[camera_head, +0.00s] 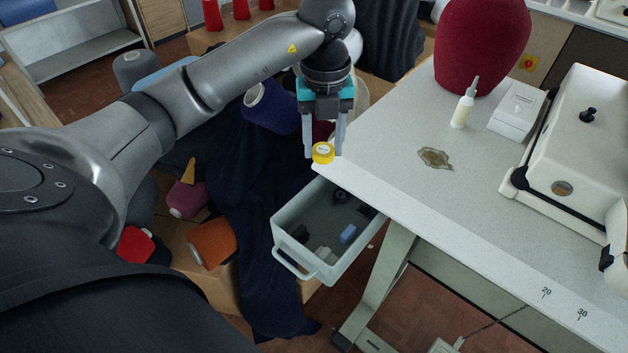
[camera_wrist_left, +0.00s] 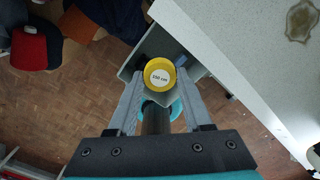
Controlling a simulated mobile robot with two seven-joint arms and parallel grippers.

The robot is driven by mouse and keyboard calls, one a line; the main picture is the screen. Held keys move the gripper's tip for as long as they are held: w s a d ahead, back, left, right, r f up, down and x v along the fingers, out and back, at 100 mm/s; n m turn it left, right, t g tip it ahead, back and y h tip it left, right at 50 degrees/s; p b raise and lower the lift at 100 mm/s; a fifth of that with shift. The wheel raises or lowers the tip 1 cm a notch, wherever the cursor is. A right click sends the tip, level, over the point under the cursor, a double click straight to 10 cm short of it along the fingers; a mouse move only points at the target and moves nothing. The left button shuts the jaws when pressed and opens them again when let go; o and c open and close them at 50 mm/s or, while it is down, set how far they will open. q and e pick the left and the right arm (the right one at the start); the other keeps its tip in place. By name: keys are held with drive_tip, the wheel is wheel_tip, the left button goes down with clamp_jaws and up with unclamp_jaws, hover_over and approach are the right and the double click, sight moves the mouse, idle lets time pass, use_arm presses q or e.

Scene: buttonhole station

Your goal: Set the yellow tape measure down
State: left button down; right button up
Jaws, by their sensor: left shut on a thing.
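The yellow tape measure (camera_head: 322,153) is a small round case with a white label. My left gripper (camera_head: 323,148) points down and is shut on it, with one finger on each side. In the left wrist view the tape measure (camera_wrist_left: 160,76) sits between the fingertips, its label facing the camera. It is at the left corner of the pale work table (camera_head: 400,185). In the wrist view it appears beside the table's edge, over part of the open drawer (camera_wrist_left: 188,45). Its height above them is hard to tell. My right gripper is not in view.
The drawer (camera_head: 285,232) holds small dark items and a blue one. A brownish patch (camera_head: 435,157), a small bottle (camera_head: 465,102), a white box (camera_head: 517,110) and a white machine (camera_head: 575,140) are on the table. Its front stretch is clear. Dark cloth (camera_head: 245,200) and thread cones lie left.

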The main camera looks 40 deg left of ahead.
use_arm(q)
drive_tip(key=shift+s+f, duration=0.1)
drive_tip(key=shift+f, duration=0.4)
drive_tip(key=b, duration=0.5)
hover_over(321, 219)
wheel_tip(321, 219, down, 14)
drive_tip(key=shift+s+f, duration=0.1)
drive_tip(key=shift+f+b, duration=0.45)
drive_tip(key=shift+f, duration=0.25)
wheel_tip(321, 219, down, 2)
drive_tip(key=shift+f+b, duration=0.25)
drive_tip(key=shift+b, duration=0.3)
drive_tip(key=shift+f, duration=0.45)
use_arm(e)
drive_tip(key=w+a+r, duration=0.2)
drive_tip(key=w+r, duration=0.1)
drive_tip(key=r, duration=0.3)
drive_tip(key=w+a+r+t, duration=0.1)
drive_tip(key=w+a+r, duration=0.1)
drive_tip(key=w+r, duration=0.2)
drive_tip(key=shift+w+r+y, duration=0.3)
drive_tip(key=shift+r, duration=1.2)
use_arm(q)
drive_tip(key=shift+f, duration=0.1)
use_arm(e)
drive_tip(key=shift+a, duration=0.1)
